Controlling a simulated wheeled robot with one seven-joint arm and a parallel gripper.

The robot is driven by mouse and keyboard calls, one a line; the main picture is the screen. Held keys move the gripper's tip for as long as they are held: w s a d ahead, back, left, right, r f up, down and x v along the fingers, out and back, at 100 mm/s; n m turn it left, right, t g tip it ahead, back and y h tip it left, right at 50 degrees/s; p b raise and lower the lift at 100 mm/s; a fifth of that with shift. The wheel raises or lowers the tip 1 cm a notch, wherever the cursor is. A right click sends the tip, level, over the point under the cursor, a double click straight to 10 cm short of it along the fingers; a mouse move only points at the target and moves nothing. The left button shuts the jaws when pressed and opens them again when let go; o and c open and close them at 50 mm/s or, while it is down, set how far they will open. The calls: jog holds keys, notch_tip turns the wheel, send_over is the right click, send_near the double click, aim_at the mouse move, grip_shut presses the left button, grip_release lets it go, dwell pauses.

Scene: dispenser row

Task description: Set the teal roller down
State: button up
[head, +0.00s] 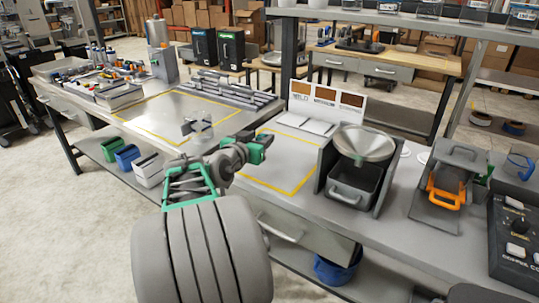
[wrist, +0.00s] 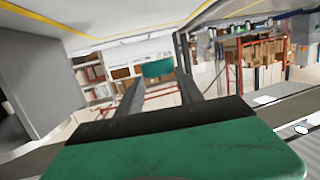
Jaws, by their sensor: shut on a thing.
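The teal roller (wrist: 157,68) shows in the wrist view as a small teal piece between the tips of my two grey fingers. My gripper (head: 262,146) is shut on it. In the head view my gripper's green body is over the workbench (head: 226,172), near the left side of a yellow-outlined area (head: 300,188). I cannot make out the roller in the head view, and whether it touches any surface is unclear.
A metal funnel over a grey bin (head: 354,185) stands right of my gripper. Beyond it is a grey dispenser with an orange handle (head: 445,191). A grey bracket-like object (head: 197,127) stands left of my gripper. Grey bars (head: 232,90) lie farther back.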

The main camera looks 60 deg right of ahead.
send_over(268, 164)
notch_tip(268, 164, down, 6)
jog(key=shift+a+r, duration=0.15)
jog(key=shift+f, duration=1.7)
jog(key=shift+f, duration=0.1)
jog(key=shift+f+b, duration=0.1)
jog(key=shift+b, duration=0.3)
jog(key=o, duration=1.4)
